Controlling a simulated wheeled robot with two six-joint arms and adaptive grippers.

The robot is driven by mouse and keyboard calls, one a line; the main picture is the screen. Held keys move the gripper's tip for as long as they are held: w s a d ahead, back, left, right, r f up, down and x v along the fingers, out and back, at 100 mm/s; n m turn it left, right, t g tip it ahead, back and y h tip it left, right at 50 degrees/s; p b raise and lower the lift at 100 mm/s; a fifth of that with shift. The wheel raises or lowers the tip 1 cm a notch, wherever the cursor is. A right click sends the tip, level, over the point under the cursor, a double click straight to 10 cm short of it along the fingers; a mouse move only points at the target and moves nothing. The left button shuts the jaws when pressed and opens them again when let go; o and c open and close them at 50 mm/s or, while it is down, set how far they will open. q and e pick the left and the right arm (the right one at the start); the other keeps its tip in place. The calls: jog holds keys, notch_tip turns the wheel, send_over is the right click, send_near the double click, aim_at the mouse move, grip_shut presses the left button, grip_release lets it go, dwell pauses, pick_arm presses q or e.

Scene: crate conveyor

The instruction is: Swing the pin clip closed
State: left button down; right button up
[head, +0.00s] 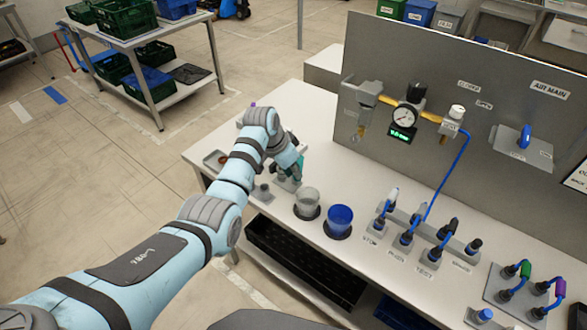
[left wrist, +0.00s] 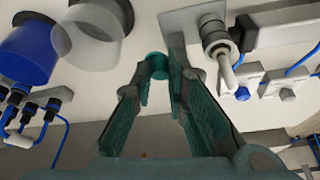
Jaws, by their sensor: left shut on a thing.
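My left gripper (head: 297,171) is low over the left part of the white workbench, next to a small grey fitting (head: 262,191). In the left wrist view, its teal-lined fingers (left wrist: 166,68) come together at the tips. They are shut on a thin thing that seems to be the pin clip, mostly hidden between the tips. Just right of the fingers is a round metal fitting (left wrist: 214,38) on a grey plate, with a pale pin or lever sticking out of it. I cannot tell the clip's angle. My right gripper is not in view.
A clear cup (head: 307,198) and a blue cup (head: 340,217) stand close to the right of the gripper. Farther right are several hose connectors (head: 405,232) with blue hoses. A grey panel (head: 450,60) with a gauge rises behind. A black tray (head: 300,262) lies below the bench.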

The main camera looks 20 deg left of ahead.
pick_arm(q)
jog(key=n+p, duration=0.1)
jog(key=p, duration=0.1)
jog(key=d+n+y+p, duration=0.1)
jog(key=n, duration=0.1)
jog(key=shift+r+p, duration=0.3)
jog(key=shift+p, duration=0.1)
jog(key=shift+w+d+n+t+p, duration=0.1)
jog(key=shift+w+n+t+p, duration=0.05)
jog(key=shift+n+t+p, duration=0.3)
jog(key=shift+w+d+f+n+y, duration=0.2)
jog(key=shift+n+y, duration=0.3)
jog(key=shift+n, duration=0.45)
jog(key=shift+d+n, duration=0.2)
jog(key=shift+n, duration=0.3)
jog(key=shift+w+d+f+n+y+b, duration=0.2)
jog(key=shift+w+n+y+b, duration=0.1)
jog(key=shift+n+y+b, duration=0.4)
jog(key=shift+w+d+n+b, duration=0.2)
jog(key=shift+n+b, duration=0.8)
jog(key=shift+n, duration=0.2)
jog(key=shift+w+d+r+n+y+b, duration=0.15)
jog(key=shift+n+y+b, duration=0.35)
jog(key=shift+n+b, duration=0.4)
